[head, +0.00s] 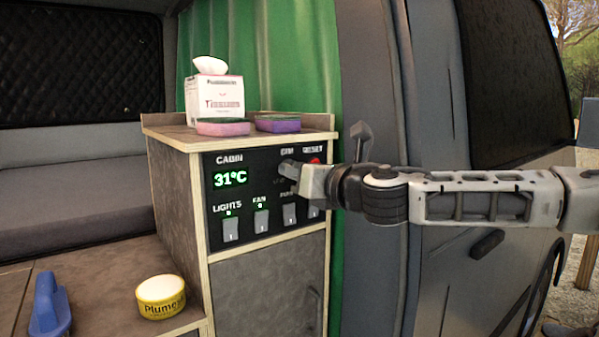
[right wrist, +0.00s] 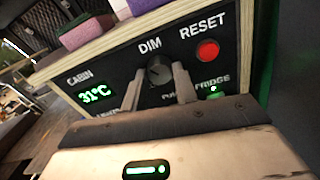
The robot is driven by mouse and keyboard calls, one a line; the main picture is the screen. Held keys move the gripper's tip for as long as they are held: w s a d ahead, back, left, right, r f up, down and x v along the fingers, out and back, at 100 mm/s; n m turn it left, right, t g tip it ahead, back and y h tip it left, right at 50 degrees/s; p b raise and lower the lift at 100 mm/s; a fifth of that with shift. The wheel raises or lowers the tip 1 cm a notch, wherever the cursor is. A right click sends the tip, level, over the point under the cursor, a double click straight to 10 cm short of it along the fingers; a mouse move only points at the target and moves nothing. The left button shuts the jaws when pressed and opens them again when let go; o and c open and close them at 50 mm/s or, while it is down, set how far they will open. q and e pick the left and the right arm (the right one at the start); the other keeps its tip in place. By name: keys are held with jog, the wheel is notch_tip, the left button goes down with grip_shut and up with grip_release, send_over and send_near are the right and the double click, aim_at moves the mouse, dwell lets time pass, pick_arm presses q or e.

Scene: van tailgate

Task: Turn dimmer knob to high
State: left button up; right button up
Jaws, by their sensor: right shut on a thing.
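The dimmer knob (right wrist: 159,71) is a dark round knob under the word DIM on the black control panel (head: 268,171). In the right wrist view my right gripper (right wrist: 159,80) has one finger on each side of the knob and is shut on it. In the head view my right gripper (head: 295,171) reaches the panel from the right and mostly hides the knob. The knob's exact setting cannot be read. My left gripper is not in view.
The red RESET button (right wrist: 207,50) is just right of the knob. Lit switches, such as the LIGHTS switch (head: 230,230), sit below. A tissue box (head: 214,100) and two sponges, one pink (head: 223,127) and one purple (head: 278,123), stand on the cabinet top. A yellow tin (head: 161,297) and a blue object (head: 49,308) are lower left.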

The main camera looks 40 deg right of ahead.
pick_arm(q)
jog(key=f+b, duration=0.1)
jog(key=b, duration=0.1)
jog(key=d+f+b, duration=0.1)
jog(key=b, duration=0.2)
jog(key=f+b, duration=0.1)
jog(key=b, duration=0.2)
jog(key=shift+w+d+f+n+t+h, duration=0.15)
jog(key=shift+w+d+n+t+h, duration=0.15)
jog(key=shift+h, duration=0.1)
pick_arm(e)
jog(key=m, duration=2.9)
pick_arm(q)
jog(key=shift+b, duration=0.3)
pick_arm(e)
jog(key=shift+m, duration=0.4)
